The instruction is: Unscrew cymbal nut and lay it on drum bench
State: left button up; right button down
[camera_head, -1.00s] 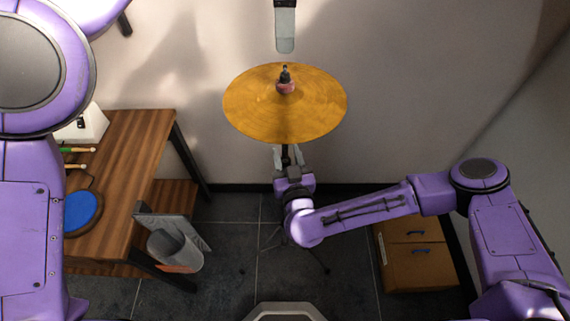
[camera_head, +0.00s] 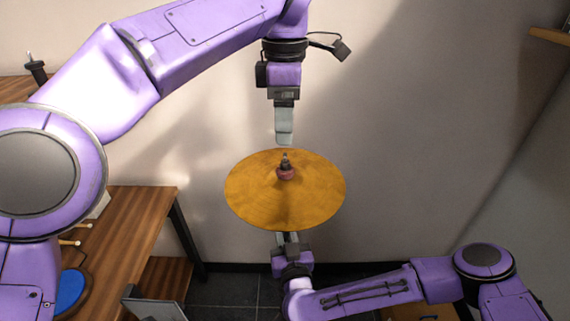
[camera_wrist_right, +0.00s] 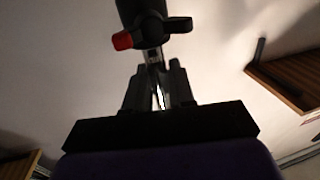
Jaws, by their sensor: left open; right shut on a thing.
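A yellow cymbal (camera_head: 285,205) sits on its stand in the middle of the head view. The dark cymbal nut (camera_head: 285,161) is on top, above a reddish felt (camera_head: 286,174). My left gripper (camera_head: 284,141) points down just above the nut, open and empty; its fingers overlap edge-on. My right gripper (camera_head: 288,240) is shut on the cymbal stand below the cymbal. The right wrist view shows its fingers (camera_wrist_right: 160,96) around the stand's rod, below a dark joint (camera_wrist_right: 150,30) with a red-tipped lever. The wooden bench (camera_head: 133,215), apparently the drum bench, stands at left.
A blue pad (camera_head: 70,289) and drumsticks (camera_head: 72,242) lie on the bench. A grey holder (camera_head: 152,308) is at its right side, partly cut off. The wall is behind the cymbal. A wooden shelf edge (camera_head: 550,37) shows at top right.

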aim_at(285, 156)
pick_arm(q)
jog(key=m, duration=1.2)
jog(key=shift+f+m, duration=0.1)
jog(key=shift+m, duration=0.3)
notch_tip(285, 156, down, 8)
jog(key=shift+r, duration=0.1)
grip_shut()
jog(key=n, duration=1.3)
jog(key=shift+r+n, duration=0.1)
jog(key=shift+n, duration=0.2)
jog(key=n, duration=0.6)
pick_arm(e)
jog(key=shift+r, duration=0.1)
pick_arm(q)
jog(key=n, duration=0.9)
pick_arm(e)
jog(key=shift+a, duration=0.1)
pick_arm(q)
jog(key=n, duration=0.6)
jog(key=shift+r+n, duration=0.1)
jog(key=shift+n, duration=0.2)
jog(key=n, duration=0.6)
jog(key=shift+w+a, duration=0.1)
jog(key=n, duration=1.3)
